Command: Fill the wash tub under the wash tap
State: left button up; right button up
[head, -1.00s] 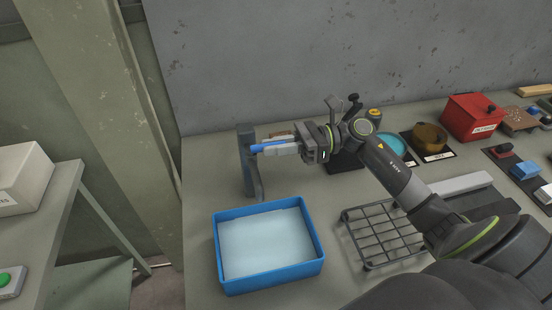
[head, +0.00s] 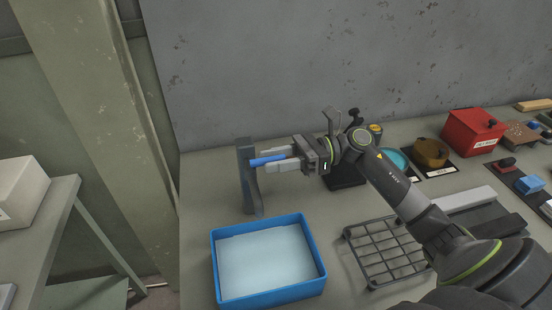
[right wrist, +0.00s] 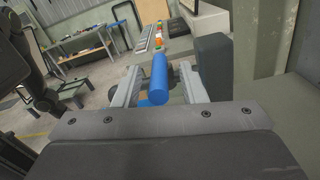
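The blue wash tub (head: 216,262) stands on the bench, holding pale, clear water (head: 266,262) that covers its floor and reaches near the rim. The grey wash tap (head: 246,180) stands behind it, with a blue lever (head: 264,161) pointing right. No stream shows under the tap. My right gripper (head: 277,160) is open, its fingers on either side of the lever. In the right wrist view the blue lever (right wrist: 159,80) lies between the spread fingers, with gaps beside it. My left gripper is out of view.
A dark wire rack (head: 385,250) lies right of the tub. Behind are a teal bowl (head: 398,158), a brown round pot (head: 430,152) and a red box (head: 472,133). A side table (head: 50,220) with a white box stands left, across a gap.

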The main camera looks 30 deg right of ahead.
jog(key=shift+d, duration=0.1)
jog(key=shift+d+f, duration=0.1)
jog(key=shift+d, duration=0.1)
jog(key=b+v, duration=0.5)
jog(key=v, duration=1.2)
jog(key=shift+b, duration=0.3)
dwell(0.6)
